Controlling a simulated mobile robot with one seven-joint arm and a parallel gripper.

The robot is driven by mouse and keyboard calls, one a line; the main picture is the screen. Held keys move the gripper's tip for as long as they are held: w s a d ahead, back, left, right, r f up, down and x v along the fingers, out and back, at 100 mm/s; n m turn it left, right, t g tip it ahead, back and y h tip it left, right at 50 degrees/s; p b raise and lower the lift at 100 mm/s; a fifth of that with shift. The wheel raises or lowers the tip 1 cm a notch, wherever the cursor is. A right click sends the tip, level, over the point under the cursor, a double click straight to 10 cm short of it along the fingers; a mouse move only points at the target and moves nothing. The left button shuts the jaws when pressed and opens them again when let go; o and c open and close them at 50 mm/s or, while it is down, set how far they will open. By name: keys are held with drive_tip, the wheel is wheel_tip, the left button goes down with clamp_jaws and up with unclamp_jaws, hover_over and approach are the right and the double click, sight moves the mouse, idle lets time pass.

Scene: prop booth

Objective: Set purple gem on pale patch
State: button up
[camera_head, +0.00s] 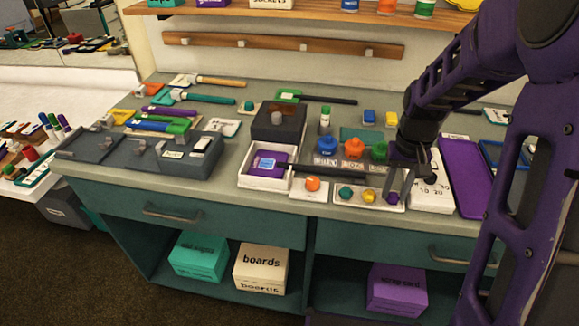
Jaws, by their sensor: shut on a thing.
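My gripper (395,188) points down over the right end of a small white tray (357,203) near the bench's front edge. It is shut on the purple gem (393,198), which shows low between the fingers. I cannot tell whether the gem touches the tray. A teal gem (346,192) and a yellow gem (369,196) sit to its left in the same tray. Left of the tray lies a pale flat piece (309,194) with an orange round thing (312,183) on it. I cannot tell whether this is the pale patch.
Blue, orange and green pots (352,148) stand just behind the tray. A white numbered board (432,190) and a purple panel (464,177) lie to the right, close to my gripper. A white open box (264,182) stands left. Tools crowd the bench's left half.

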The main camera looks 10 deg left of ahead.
sight(393, 195)
drive_tip(key=shift+r+p, duration=2.55)
drive_tip(key=shift+r, duration=0.9)
drive_tip(key=shift+a, duration=0.1)
